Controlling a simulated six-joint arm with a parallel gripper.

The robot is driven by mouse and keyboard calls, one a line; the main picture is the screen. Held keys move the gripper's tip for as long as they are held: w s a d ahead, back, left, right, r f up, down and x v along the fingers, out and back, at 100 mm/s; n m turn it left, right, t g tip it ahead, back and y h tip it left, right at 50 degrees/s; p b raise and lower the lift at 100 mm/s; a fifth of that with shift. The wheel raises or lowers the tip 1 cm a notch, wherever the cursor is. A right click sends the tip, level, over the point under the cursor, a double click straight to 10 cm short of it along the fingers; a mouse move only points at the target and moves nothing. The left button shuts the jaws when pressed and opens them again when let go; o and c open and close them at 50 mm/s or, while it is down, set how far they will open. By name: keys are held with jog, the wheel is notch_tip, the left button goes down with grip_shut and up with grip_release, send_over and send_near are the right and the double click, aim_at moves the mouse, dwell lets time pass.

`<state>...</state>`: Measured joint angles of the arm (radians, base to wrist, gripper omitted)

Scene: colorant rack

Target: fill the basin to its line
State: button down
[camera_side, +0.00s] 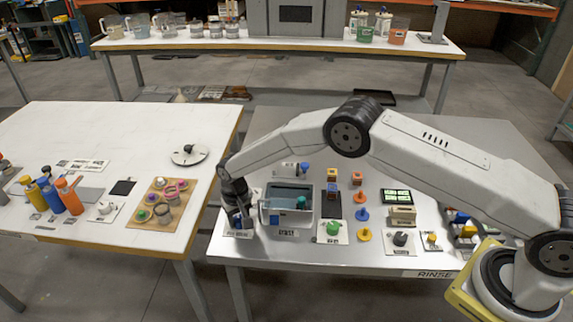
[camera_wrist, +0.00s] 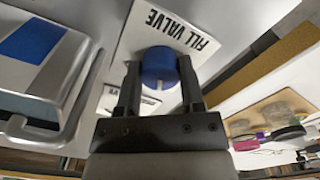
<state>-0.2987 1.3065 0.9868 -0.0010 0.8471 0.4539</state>
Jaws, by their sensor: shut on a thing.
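The basin (camera_side: 284,223) is a pale, open box at the left end of the grey table. Bluish contents show inside it, with a small teal thing at its right. In the wrist view part of the basin (camera_wrist: 72,75) fills the left side. I cannot make out its line or the exact level. The blue valve knob (camera_wrist: 158,64) sits on a white plate (camera_wrist: 150,35) lettered "FILL VALVE", just left of the basin in the side view. My gripper (camera_wrist: 158,82) is shut on the knob, one finger each side. In the side view my gripper (camera_side: 238,217) largely hides it.
A green knob (camera_side: 333,228), several yellow, orange and blue pieces, and a small display (camera_side: 396,196) stand right of the basin. A gap separates this table from the white table (camera_side: 60,125) at left, which holds bottles and a tan board (camera_side: 151,217).

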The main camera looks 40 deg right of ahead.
aim_at(239, 219)
jog(key=shift+n, duration=2.1)
jog(key=shift+c, duration=1.1)
grip_release()
jog(key=shift+r, duration=0.15)
jog(key=shift+r, duration=3.75)
